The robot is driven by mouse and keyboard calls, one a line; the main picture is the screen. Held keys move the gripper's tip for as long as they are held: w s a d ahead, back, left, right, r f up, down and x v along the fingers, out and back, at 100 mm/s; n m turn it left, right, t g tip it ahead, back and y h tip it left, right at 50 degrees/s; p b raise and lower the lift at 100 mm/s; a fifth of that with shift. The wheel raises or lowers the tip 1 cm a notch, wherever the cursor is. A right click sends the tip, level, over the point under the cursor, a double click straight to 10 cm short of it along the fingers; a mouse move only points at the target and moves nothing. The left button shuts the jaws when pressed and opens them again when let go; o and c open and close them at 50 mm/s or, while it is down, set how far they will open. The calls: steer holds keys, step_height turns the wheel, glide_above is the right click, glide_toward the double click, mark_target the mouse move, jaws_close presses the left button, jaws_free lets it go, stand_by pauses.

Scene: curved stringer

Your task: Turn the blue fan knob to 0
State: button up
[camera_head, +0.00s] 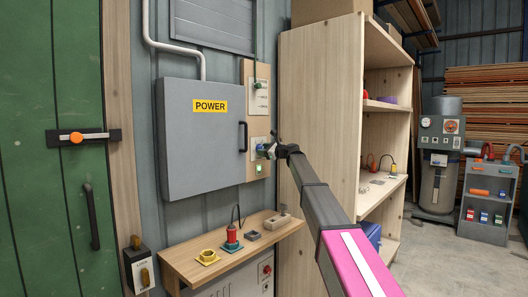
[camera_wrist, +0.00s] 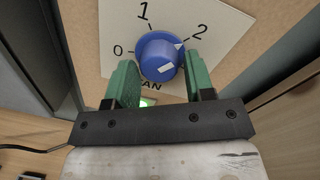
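The blue fan knob (camera_wrist: 158,58) sits on a pale dial plate (camera_wrist: 228,38) marked 0, 1 and 2, with "FAN" partly hidden below it. A white pointer mark on the knob's upper right faces the 2. My gripper (camera_wrist: 161,68) is open, with one green finger on each side of the knob's lower part. The fingers look close to the knob; I cannot tell whether they touch it. In the head view my gripper (camera_head: 266,150) is at the panel right of the grey POWER box, and it largely hides the knob.
The grey POWER box (camera_head: 200,140) stands out from the wall just left of my gripper. A lit green button (camera_head: 259,169) is below the knob. A wooden shelf unit (camera_head: 320,120) rises close on the right. A small wooden shelf (camera_head: 190,268) with several items is below.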

steer(key=c, duration=0.5)
steer(key=shift+n, duration=0.3)
steer(key=n, duration=0.6)
steer(key=n+h, duration=0.1)
steer(key=n, duration=1.1)
steer(key=shift+s+r+n+t+h, duration=0.1)
steer(key=shift+r+n+t+h, duration=0.2)
steer(key=shift+n+h, duration=0.1)
steer(key=n, duration=0.3)
steer(key=shift+a, duration=0.1)
steer(key=shift+s+n+t, duration=0.1)
steer(key=shift+n+t, duration=0.3)
steer(key=shift+n, duration=1.6)
